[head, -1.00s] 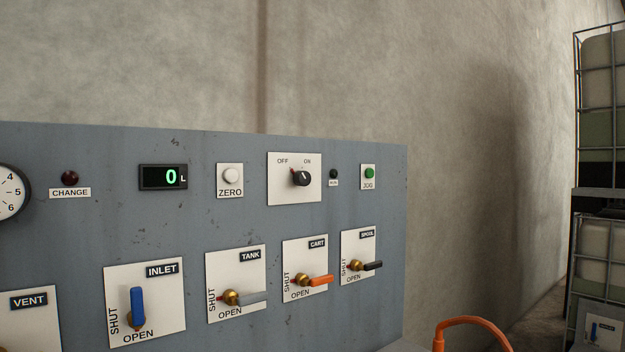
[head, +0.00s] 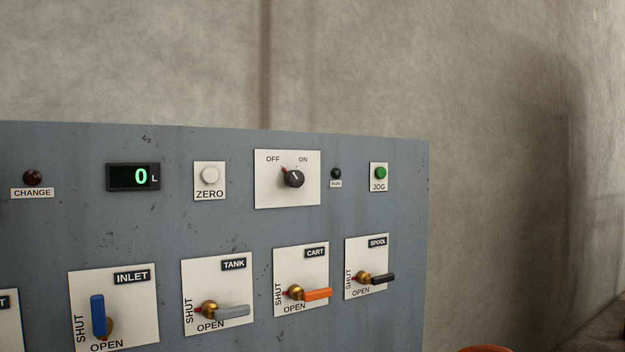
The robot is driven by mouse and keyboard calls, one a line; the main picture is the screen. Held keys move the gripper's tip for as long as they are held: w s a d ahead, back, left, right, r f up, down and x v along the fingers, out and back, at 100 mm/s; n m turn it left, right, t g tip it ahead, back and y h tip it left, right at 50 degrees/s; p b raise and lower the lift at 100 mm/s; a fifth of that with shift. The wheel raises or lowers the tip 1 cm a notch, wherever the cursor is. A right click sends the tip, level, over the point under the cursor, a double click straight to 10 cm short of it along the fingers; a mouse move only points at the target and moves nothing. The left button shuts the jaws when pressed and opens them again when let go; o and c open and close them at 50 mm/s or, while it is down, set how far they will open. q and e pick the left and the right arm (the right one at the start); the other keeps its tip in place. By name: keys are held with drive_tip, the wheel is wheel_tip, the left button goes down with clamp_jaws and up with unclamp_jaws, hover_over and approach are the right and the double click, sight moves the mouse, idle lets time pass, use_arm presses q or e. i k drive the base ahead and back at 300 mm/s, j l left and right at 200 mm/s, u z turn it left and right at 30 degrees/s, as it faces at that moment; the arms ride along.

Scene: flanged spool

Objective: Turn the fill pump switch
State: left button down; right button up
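The pump switch is a black rotary knob (head: 294,179) on a white plate (head: 273,194) marked OFF at left and ON at right, high on the grey panel. A small dark lamp (head: 336,173) over a small label, seemingly RUN, sits right of the plate and looks unlit. Neither of my grippers is in view.
The display (head: 134,177) reads 0 L. A white ZERO button (head: 209,176) and green JOG button (head: 380,173) flank the switch. Below are the INLET (head: 98,317), TANK (head: 231,312), CART (head: 317,294) and SPOOL (head: 382,278) levers. An orange object (head: 484,349) shows at the bottom edge.

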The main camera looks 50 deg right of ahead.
sight(293, 178)
drive_tip(key=k+l, duration=0.1)
drive_tip(key=l, duration=0.25)
drive_tip(key=k+l, duration=0.1)
drive_tip(key=l, duration=0.6)
drive_tip(key=k+l, duration=0.15)
drive_tip(key=l, duration=0.25)
